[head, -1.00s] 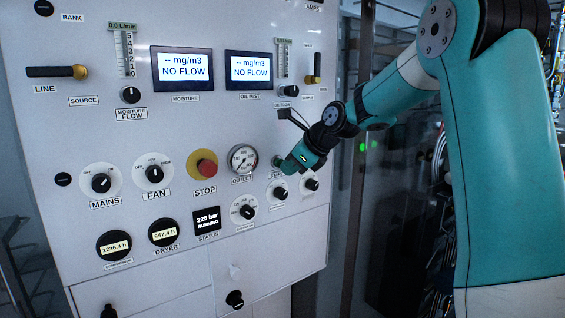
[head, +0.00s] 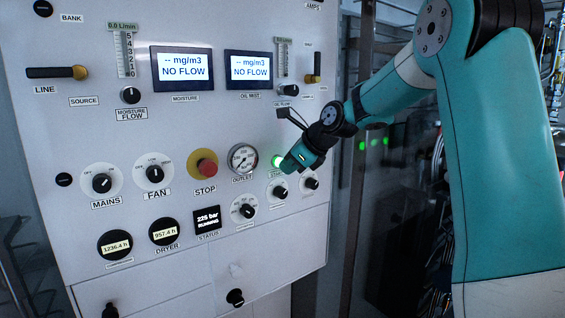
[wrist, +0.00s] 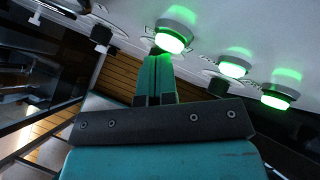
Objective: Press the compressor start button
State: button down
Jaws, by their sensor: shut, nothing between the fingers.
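The start button (head: 278,162) glows green on the panel, right of the outlet gauge, above a mostly covered label. My gripper (head: 287,165) is at its right side, fingers shut with nothing between them. In the wrist view, the fingertips (wrist: 158,57) reach up to the lower edge of a lit green button (wrist: 172,38). I cannot tell whether they touch it or stand slightly apart. The status display (head: 208,219) reads RUNNING with a bar value of about 225.
The red stop button (head: 203,163) and outlet gauge (head: 243,159) are to the left. Selector knobs (head: 280,192) sit just below my gripper. Two more lit green domes (wrist: 233,66) show in the wrist view. Green lights (head: 374,143) show on the dark surface at right.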

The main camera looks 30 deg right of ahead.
jog(key=shift+s, duration=0.75)
jog(key=shift+s+d, duration=0.15)
jog(key=shift+s, duration=2.4)
jog(key=s+a+f+n+g+y+b, duration=0.1)
jog(key=s+a+f+n+g+b, duration=0.2)
jog(key=a+n, duration=0.5)
jog(key=s+a+f+n+g+y+b, duration=0.1)
jog(key=s+a+f+n+b, duration=0.2)
jog(key=s+a+f+n, duration=0.35)
jog(key=s+a+f+n+g+b, duration=0.2)
jog(key=s+a+f+n, duration=0.2)
jog(key=s+n, duration=0.4)
jog(key=s+a+f+n+g+h+b, duration=0.1)
jog(key=s+a+n, duration=0.5)
jog(key=n, duration=0.7)
notch_tip(320, 180, down, 3)
jog(key=s+g+b, duration=0.1)
jog(key=s+b, duration=0.1)
jog(key=shift+s+a+g, duration=0.2)
jog(key=shift+s+g, duration=0.1)
jog(key=shift+g, duration=0.1)
